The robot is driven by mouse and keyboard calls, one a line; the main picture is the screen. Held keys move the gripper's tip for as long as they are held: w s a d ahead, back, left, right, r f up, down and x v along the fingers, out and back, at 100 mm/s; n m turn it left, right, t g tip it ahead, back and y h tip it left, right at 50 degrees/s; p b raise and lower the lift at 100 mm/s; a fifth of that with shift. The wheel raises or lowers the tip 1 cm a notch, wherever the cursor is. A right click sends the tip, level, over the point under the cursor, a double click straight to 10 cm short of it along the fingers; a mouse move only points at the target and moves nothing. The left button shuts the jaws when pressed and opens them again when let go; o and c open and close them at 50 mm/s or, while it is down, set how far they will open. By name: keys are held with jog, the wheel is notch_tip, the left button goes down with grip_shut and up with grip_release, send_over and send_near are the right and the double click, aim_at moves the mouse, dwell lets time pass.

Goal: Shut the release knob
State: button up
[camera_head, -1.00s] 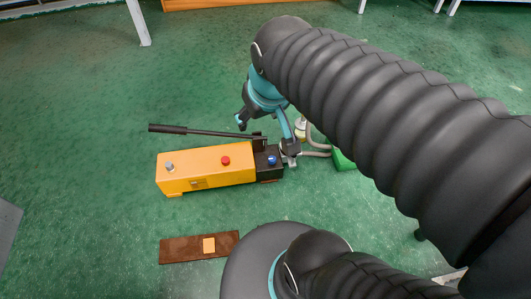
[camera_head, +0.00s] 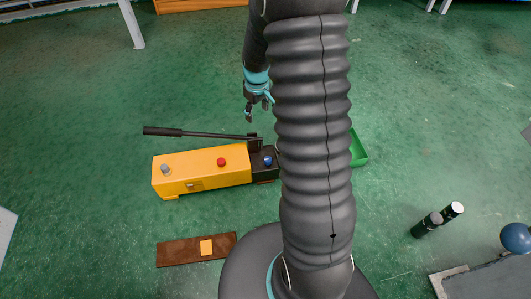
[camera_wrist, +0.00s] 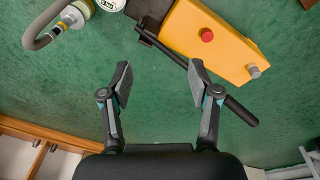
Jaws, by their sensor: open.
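A yellow hand pump (camera_head: 205,172) lies on the green floor, with a black end block (camera_head: 258,171) at its right. A blue knob (camera_head: 267,161) sits on that block, a red knob (camera_head: 221,162) on the yellow body, and a grey knob (camera_head: 165,169) at its left end. No label tells which is the release knob. My gripper (camera_head: 258,108) is open and empty, behind the pump and apart from it. In the wrist view its spread fingers (camera_wrist: 160,75) are over floor and the pump handle; the red knob (camera_wrist: 207,35) shows, the blue one does not.
The pump's long black handle (camera_head: 195,134) reaches left behind the body. A gauge (camera_wrist: 112,3) and grey hose (camera_wrist: 38,32) show in the wrist view. A green tray (camera_head: 358,149) is partly behind my arm. A brown board (camera_head: 180,252) lies in front.

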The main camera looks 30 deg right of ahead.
jog(key=n+g, duration=0.1)
send_over(268, 159)
notch_tip(268, 159, down, 18)
notch_tip(268, 159, down, 14)
jog(key=shift+r, duration=0.1)
jog(key=c, duration=1.1)
